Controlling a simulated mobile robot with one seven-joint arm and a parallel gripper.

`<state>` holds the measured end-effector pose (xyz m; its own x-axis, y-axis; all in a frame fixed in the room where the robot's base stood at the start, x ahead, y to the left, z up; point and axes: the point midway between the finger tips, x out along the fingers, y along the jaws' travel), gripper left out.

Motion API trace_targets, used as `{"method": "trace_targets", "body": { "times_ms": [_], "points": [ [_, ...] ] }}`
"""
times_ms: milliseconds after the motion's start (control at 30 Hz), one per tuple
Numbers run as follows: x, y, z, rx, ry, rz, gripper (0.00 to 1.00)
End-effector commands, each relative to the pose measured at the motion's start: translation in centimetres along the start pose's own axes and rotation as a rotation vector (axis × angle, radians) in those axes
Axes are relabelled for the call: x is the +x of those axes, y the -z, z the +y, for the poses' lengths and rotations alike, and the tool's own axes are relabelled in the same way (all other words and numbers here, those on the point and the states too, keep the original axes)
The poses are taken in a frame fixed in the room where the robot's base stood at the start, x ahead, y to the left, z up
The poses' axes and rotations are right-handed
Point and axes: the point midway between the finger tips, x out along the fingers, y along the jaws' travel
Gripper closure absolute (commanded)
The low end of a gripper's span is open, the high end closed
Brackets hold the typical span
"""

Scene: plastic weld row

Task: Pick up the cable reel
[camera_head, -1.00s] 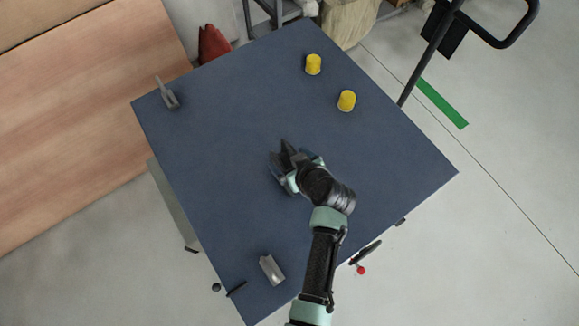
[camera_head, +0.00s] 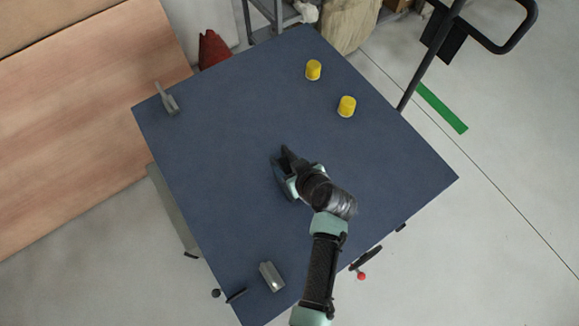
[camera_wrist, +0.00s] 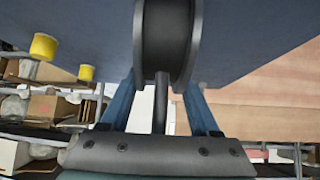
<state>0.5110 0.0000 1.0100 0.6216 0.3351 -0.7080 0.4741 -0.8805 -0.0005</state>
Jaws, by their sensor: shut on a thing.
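The cable reel (camera_wrist: 167,40) shows large in the wrist view, with a dark drum between grey flanges. My gripper (camera_wrist: 166,95) is shut on it, with a blue finger on each side of the reel's lower part. In the head view my gripper (camera_head: 281,165) is over the middle of the blue table. There the reel is mostly hidden by my gripper and wrist. I cannot tell how far the reel is from the tabletop.
Two yellow cylinders (camera_head: 346,106) stand toward the table's back right. A grey bracket-like part (camera_head: 167,100) is at the far left corner. A grey metal piece (camera_head: 271,276) lies near the front edge. The blue tabletop (camera_head: 235,120) is otherwise clear.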

Motion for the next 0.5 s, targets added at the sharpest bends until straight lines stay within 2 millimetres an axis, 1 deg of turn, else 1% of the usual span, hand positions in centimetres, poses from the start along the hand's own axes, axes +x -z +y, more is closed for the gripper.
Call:
{"method": "trace_targets", "body": {
  "times_ms": [33,267,500],
  "points": [
    [-0.2,0.4,0.1,-0.002,-0.004,0.008,1.0],
    [-1.2,1.5,0.2,-0.004,-0.004,0.009,1.0],
    [-3.4,3.7,0.2,-0.004,-0.005,0.011,1.0]
  ]
}}
